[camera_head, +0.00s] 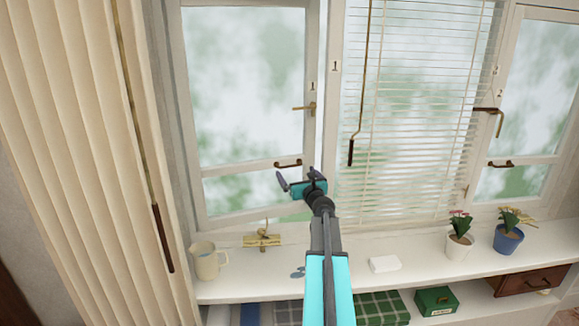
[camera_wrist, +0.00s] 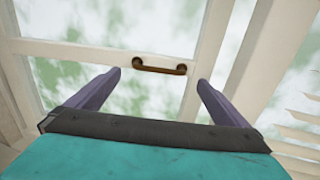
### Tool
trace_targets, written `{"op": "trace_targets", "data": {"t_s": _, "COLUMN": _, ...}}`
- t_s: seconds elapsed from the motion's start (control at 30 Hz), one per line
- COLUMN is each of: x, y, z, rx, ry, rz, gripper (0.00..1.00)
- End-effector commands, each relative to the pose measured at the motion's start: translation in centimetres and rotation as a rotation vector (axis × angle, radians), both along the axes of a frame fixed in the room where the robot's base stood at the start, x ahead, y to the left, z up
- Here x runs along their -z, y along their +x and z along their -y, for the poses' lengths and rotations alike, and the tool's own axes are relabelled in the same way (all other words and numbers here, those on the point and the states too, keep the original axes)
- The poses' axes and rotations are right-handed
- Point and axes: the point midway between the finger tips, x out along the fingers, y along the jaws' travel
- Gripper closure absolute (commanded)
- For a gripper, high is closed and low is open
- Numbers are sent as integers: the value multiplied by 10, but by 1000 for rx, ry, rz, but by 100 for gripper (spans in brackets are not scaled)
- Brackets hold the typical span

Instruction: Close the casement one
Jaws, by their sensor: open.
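Casement one (camera_head: 313,62) is the left white-framed window, marked with a "1". A bright strip of outside shows between its right edge and the post, so it stands ajar. It carries a brass lever latch (camera_head: 308,107) and a brown bar pull (camera_head: 289,163) on its lower crossbar. My gripper (camera_head: 297,177) is open and empty just below the bar pull. In the wrist view the bar pull (camera_wrist: 160,70) shows between and just beyond my two fingertips (camera_wrist: 158,79). I cannot tell whether they touch the casement.
A white sill holds a mug (camera_head: 207,262), a brass stay (camera_head: 262,239), a white block (camera_head: 384,264) and two potted plants, one white (camera_head: 458,248) and one blue (camera_head: 508,240). Blinds (camera_head: 410,120) with a hanging wand are to the right; a curtain (camera_head: 90,150) is left.

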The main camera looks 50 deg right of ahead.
Motion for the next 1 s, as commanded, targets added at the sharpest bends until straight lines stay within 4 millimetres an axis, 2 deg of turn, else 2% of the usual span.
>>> {"op": "trace_targets", "data": {"t_s": 0.7, "x": -1, "y": 58, "z": 28, "rx": -2, "ry": 0, "rz": -1, "gripper": 1}}
{"op": "trace_targets", "data": {"t_s": 1.0, "x": 0, "y": 69, "z": 33, "rx": -2, "ry": 1, "rz": 0, "gripper": 1}}
